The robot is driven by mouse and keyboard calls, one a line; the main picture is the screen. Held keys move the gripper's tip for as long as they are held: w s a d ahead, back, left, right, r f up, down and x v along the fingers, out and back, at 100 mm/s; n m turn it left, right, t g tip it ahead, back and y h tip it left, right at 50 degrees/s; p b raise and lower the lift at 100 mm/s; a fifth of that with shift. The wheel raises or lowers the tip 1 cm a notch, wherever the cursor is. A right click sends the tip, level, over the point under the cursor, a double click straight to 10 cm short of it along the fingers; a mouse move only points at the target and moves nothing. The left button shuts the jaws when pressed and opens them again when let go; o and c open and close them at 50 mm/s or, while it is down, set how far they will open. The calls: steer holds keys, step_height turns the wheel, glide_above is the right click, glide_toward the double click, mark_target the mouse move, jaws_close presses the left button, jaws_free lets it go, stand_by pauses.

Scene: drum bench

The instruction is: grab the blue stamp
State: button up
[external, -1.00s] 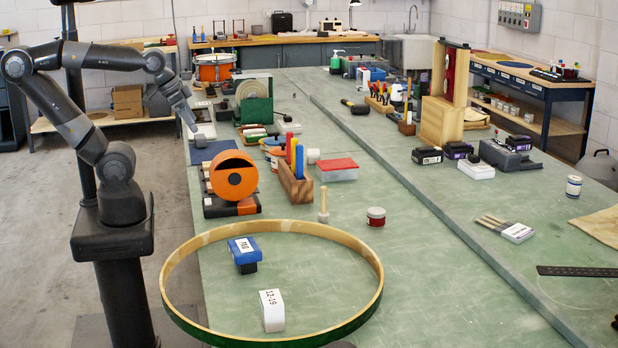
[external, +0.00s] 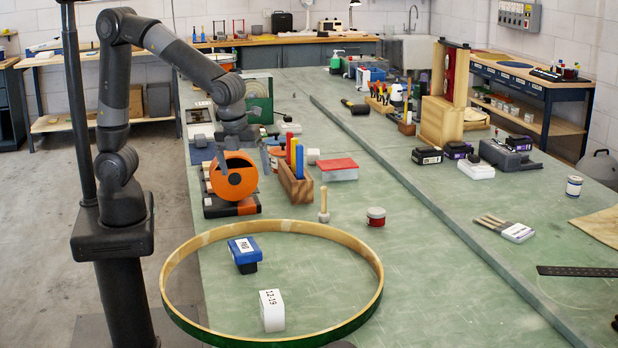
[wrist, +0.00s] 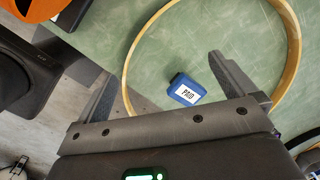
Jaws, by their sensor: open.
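The blue stamp (external: 245,258) has a white top label and stands on the green bench, inside a large wooden hoop (external: 375,262). In the wrist view the blue stamp (wrist: 178,83) shows its label reading PAID and appears between my two fingers, well beyond them. My gripper (external: 243,153) is open and empty. It is raised above the bench near the orange tape roll, farther back than the stamp and apart from it. The spread fingers also show in the wrist view (wrist: 163,66).
A white block marked 12-19 (external: 272,312) stands inside the hoop, in front of the stamp. An orange tape roll (external: 234,183) and a wooden holder (external: 296,189) with coloured pieces stand below and beside my gripper. A wooden mallet (external: 323,210) and red jar (external: 376,218) stand behind the hoop.

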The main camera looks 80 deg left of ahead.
mark_target(244, 245)
steer(key=s+d+f+m, duration=0.1)
steer(key=d+f+m, duration=0.1)
steer(key=d, duration=0.3)
steer(key=d+f+m+g, duration=0.1)
steer(key=d+f+m, duration=0.1)
steer(key=d+m, duration=0.2)
steer(key=s+d+f+m+g, duration=0.1)
steer(key=d+f+m, duration=0.2)
steer(key=d+m, duration=0.1)
steer(key=shift+s+d, duration=0.35)
steer(key=shift+d, duration=0.45)
steer(key=shift+d+f, duration=0.15)
steer(key=shift+f, duration=0.15)
step_height(244, 245, down, 10)
steer(key=shift+s+f, duration=0.1)
steer(key=shift+f, duration=0.05)
steer(key=c, duration=1.1)
